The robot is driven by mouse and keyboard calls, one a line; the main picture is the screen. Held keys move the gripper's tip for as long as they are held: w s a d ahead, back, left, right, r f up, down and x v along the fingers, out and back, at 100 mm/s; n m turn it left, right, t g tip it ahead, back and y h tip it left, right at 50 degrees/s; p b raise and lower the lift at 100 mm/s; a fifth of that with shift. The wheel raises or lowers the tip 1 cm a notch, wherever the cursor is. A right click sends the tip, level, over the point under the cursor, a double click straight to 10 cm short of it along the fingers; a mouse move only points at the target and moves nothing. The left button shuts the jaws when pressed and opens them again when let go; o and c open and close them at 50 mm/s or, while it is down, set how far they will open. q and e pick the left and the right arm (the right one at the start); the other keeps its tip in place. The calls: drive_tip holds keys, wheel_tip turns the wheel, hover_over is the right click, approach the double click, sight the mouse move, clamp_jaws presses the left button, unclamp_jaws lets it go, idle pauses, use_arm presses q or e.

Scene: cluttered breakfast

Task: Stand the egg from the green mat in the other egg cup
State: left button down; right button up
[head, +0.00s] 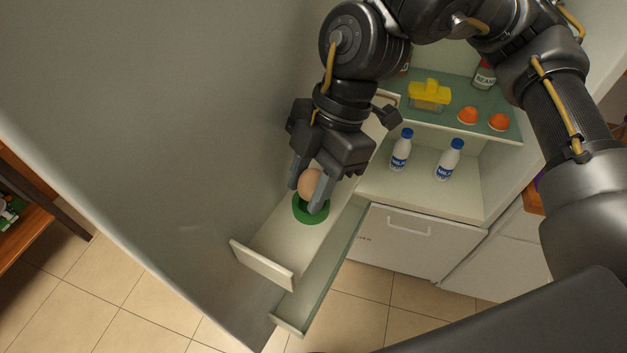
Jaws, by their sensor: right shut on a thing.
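The brown egg (311,180) is between the two fingers of my right gripper (307,193), which is shut on it. The egg is at the green mat (309,218), a round mat lying on the pale door shelf (275,243) of an open fridge. The fingers hide part of the egg and of the mat, and I cannot tell whether the egg still touches the mat. No egg cup can be made out in the head view. My left gripper is not in view.
The fridge door (190,130) stands close on the left. Milk bottles (401,152) stand on the lower fridge shelf. Above are a yellow-lidded container (430,95), orange items (468,116) and a beans bottle (484,75). A wooden shelf (30,215) is at the far left.

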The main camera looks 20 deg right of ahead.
drive_tip(key=shift+a, duration=0.1)
idle(0.6)
drive_tip(key=o, duration=1.4)
drive_tip(key=shift+o, duration=0.2)
drive_tip(key=shift+w+f, duration=0.1)
wheel_tip(320, 180, up, 14)
drive_tip(key=p, duration=1)
drive_tip(key=s+a+b, duration=0.8)
drive_tip(key=s+b, duration=0.1)
drive_tip(key=s, duration=0.4)
drive_tip(key=shift+s+a, duration=0.3)
